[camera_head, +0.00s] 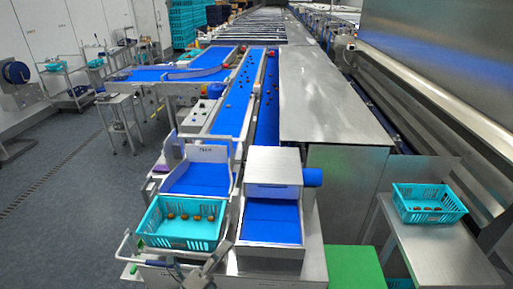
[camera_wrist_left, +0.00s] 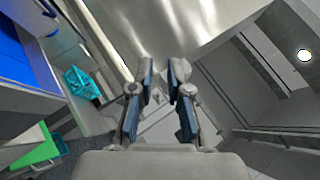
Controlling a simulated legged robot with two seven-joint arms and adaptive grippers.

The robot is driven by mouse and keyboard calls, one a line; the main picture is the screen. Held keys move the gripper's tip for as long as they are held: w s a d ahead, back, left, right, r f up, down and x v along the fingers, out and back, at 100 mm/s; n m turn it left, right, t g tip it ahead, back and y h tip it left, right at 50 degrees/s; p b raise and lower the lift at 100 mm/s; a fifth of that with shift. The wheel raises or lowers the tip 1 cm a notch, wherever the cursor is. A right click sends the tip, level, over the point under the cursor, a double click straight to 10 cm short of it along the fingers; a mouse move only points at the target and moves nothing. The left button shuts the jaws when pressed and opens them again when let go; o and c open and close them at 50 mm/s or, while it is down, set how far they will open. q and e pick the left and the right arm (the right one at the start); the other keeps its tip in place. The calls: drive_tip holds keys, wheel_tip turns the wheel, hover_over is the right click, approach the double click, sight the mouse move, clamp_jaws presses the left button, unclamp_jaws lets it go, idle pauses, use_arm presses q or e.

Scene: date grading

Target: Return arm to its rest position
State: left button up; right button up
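My left gripper (camera_head: 192,272) shows only in part at the bottom edge of the head view, just in front of a teal crate (camera_head: 150,238) and overlapping metal rails. In the left wrist view my left gripper (camera_wrist_left: 162,88) has its two fingers apart, with nothing between them. My right gripper is in neither view.
The teal crate holds several dates in a row. Another teal crate (camera_head: 428,218) with dates stands on a side table (camera_head: 430,250) at right; it also shows in the wrist view (camera_wrist_left: 82,82). A metal-hooded blue chute (camera_head: 272,218) and a green block (camera_head: 355,268) are between them.

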use_arm(q)
drive_tip(key=w+a+f+n+t+y, duration=0.25)
drive_tip(key=a+f+n+y, duration=0.7)
drive_tip(key=n+y, duration=0.6)
drive_tip(key=s+a+f+n+g+y, duration=0.1)
drive_tip(key=s+a+f+n+g, duration=0.1)
drive_tip(key=s+f+n+g, duration=0.3)
drive_tip(key=s+a+f+n+g+y, duration=0.1)
drive_tip(key=a+f+n, duration=0.15)
drive_tip(key=f, duration=0.55)
drive_tip(key=s+d+f+n+g+h, duration=0.1)
drive_tip(key=s+f+n+g, duration=0.2)
drive_tip(key=s+f+g, duration=0.5)
drive_tip(key=s+f+n+g, duration=0.25)
drive_tip(key=s+f, duration=0.35)
drive_tip(key=s, duration=0.6)
wheel_tip(320, 180, down, 24)
drive_tip(key=s+g, duration=0.1)
drive_tip(key=s, duration=0.1)
drive_tip(key=s+a+f+g, duration=0.1)
drive_tip(key=s+a+f, duration=0.1)
drive_tip(key=s+f, duration=1.5)
drive_tip(key=shift+s+a+f, duration=0.3)
drive_tip(key=shift+s+f, duration=0.1)
drive_tip(key=shift+f, duration=0.1)
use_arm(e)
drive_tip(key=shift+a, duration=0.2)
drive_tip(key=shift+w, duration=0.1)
